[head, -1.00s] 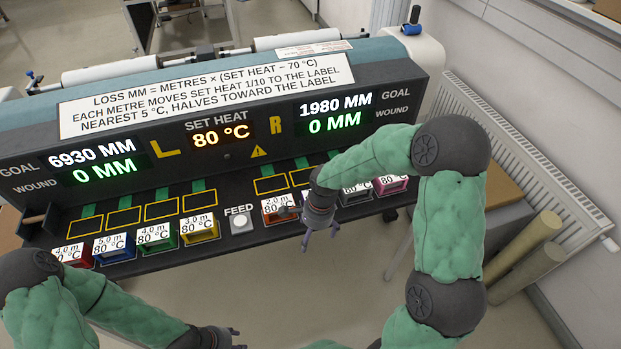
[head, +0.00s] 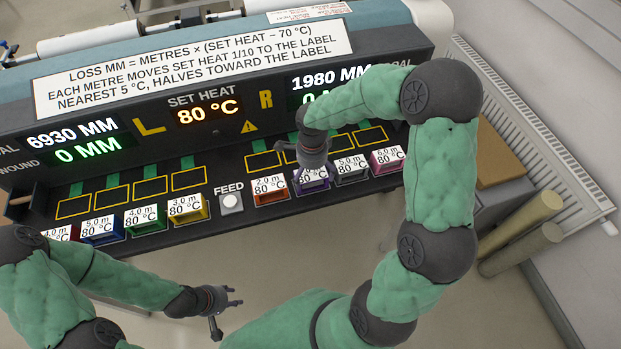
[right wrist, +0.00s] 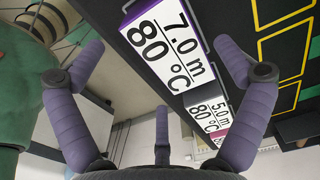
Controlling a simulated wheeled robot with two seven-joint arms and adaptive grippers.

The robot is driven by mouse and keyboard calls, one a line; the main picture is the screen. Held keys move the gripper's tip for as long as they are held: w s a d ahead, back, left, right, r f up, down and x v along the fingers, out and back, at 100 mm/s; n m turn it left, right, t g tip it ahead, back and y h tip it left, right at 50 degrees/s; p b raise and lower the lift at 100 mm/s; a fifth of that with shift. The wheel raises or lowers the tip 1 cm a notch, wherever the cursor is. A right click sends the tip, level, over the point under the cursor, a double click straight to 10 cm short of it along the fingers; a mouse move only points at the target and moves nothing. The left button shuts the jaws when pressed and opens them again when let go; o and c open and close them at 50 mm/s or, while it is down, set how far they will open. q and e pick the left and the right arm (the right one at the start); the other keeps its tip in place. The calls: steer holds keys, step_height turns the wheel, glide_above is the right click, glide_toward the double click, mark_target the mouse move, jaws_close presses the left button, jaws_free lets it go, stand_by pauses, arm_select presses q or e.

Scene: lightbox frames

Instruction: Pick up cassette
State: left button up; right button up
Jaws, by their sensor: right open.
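A purple-edged cassette (head: 311,180) sits in the front row right of the feed button. Its label reads 7.0 m, 80 °C in the right wrist view (right wrist: 165,45). My right gripper (head: 293,148) is above and beside it, partly covering it in the head view. In the wrist view the right gripper's fingers (right wrist: 160,65) are spread, with the purple cassette beyond them and nothing held. Other cassettes are orange-red (head: 270,190), grey (head: 352,170), pink (head: 387,160), yellow (head: 187,208), green (head: 145,218) and blue (head: 101,231). My left gripper (head: 230,312) is open and empty, low in front of the machine.
Yellow-outlined slots (head: 150,188) lie behind the cassettes. A white feed button (head: 231,202) sits between the two groups. The display panel (head: 205,110) rises behind, showing set heat 80 °C. A radiator (head: 540,130) and rolls (head: 520,248) stand at the right.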

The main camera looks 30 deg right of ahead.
mark_target(312, 177)
steer(key=shift+w+d+f+b, duration=0.1)
steer(key=shift+f+b, duration=0.2)
steer(key=shift+f, duration=1.1)
steer(key=shift+w+f+b, duration=0.1)
steer(key=shift+f+b, duration=0.15)
steer(key=shift+f, duration=1.1)
steer(key=c, duration=1.3)
